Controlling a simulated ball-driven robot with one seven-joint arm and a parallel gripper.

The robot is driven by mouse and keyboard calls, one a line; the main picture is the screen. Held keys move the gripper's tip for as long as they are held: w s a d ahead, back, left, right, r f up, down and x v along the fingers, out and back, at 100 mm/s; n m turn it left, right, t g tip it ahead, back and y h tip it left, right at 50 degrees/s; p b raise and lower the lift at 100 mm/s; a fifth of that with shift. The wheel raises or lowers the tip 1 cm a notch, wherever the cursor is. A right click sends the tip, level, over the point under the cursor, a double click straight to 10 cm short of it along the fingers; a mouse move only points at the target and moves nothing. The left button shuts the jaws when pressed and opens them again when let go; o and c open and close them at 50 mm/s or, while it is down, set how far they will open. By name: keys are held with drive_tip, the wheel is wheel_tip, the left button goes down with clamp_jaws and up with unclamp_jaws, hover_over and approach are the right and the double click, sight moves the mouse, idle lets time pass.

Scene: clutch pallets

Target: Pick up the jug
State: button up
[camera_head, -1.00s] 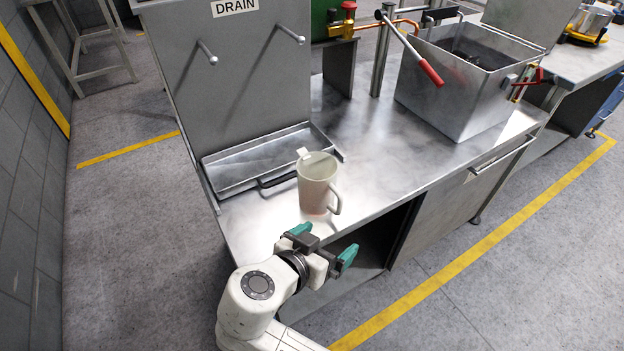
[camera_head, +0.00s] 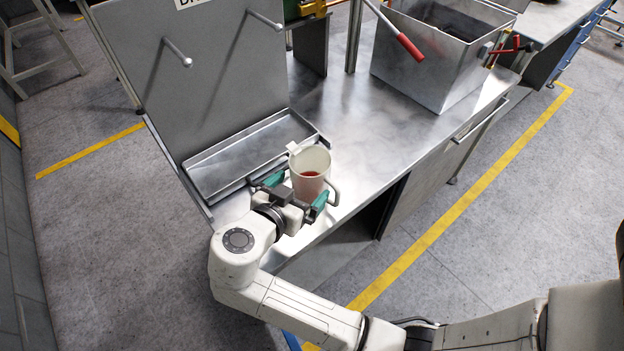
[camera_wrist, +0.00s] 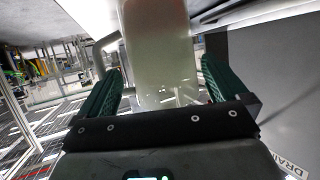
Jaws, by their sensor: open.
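The jug (camera_head: 310,163) is pale and translucent, with a spout at its upper left and a handle on its right. Reddish content shows inside. It stands upright on the metal bench top, near the front left corner. My gripper (camera_head: 295,193) is open at the jug, with a green finger on each side of its body. In the wrist view the jug (camera_wrist: 157,50) rises between the two fingers (camera_wrist: 158,88), with a visible gap to each. The jug's base is partly hidden behind my gripper in the head view.
A shallow metal drain tray (camera_head: 248,158) lies just behind the jug, below an upright panel (camera_head: 200,75) with two pegs. A metal tank (camera_head: 430,60) with a red-handled lever (camera_head: 408,45) stands at the back right. The bench top (camera_head: 365,115) between is clear.

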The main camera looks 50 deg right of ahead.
sight(318, 168)
drive_tip(key=shift+p+x, duration=0.45)
drive_tip(key=shift+x, duration=2.25)
drive_tip(key=shift+w, duration=0.1)
drive_tip(key=c, duration=0.9)
drive_tip(key=shift+o, duration=0.2)
drive_tip(key=shift+r, duration=0.2)
